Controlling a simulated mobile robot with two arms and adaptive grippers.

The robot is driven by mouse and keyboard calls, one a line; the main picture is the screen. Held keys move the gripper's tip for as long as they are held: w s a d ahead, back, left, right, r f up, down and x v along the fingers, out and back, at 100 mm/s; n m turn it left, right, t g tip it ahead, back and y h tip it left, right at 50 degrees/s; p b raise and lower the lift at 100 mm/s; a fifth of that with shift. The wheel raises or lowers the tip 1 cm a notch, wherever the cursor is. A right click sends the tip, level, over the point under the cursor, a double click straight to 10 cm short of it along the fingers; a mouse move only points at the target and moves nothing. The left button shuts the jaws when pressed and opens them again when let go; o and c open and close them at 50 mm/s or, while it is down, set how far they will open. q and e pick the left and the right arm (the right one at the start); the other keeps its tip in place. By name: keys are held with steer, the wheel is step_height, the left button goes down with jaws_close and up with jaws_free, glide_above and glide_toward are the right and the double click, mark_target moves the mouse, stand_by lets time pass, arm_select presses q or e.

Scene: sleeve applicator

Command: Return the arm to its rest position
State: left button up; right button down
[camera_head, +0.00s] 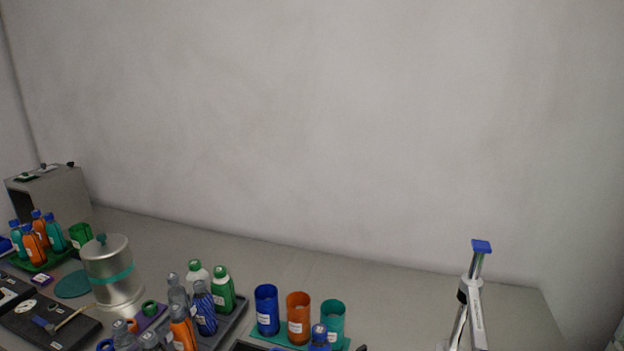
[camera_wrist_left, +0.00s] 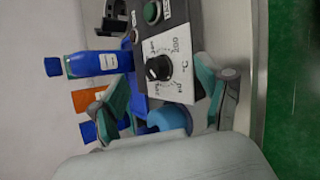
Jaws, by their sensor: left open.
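My left gripper (camera_wrist_left: 163,88) shows in the left wrist view with its two teal and grey fingers spread apart. A grey box with a temperature dial (camera_wrist_left: 160,68) lies beyond and between the fingers. A rounded blue thing (camera_wrist_left: 170,117) is also between them; I cannot tell whether a finger touches it. No held object is seen. Neither gripper can be made out in the head view.
In the head view, blue, orange and teal cups (camera_head: 298,318) stand at bottom centre. Bottles (camera_head: 222,288) stand in a grey tray left of them. A silver canister (camera_head: 110,272) is further left, and a blue-topped stand (camera_head: 475,295) at right. Bare table lies between cups and stand.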

arm_select(q)
steer(key=s+a+f+m+g+y, duration=0.2)
steer(key=s+a+m+y, duration=0.2)
steer(key=s+a+m, duration=0.35)
steer(key=s+a+f+m+g+y, duration=0.1)
steer(key=s+a+m+y, duration=0.35)
steer(key=s+m, duration=0.55)
step_height(320, 180, down, 28)
steer(key=s+n+g, duration=0.1)
steer(key=s, duration=0.2)
steer(key=s+a+f+g, duration=0.1)
steer(key=s+a+f, duration=0.2)
steer(key=s+f, duration=1.1)
steer(key=shift+s+f+h, duration=0.15)
steer(key=shift+s+h, duration=0.15)
steer(key=shift+h, duration=0.05)
steer(key=shift+a, duration=0.1)
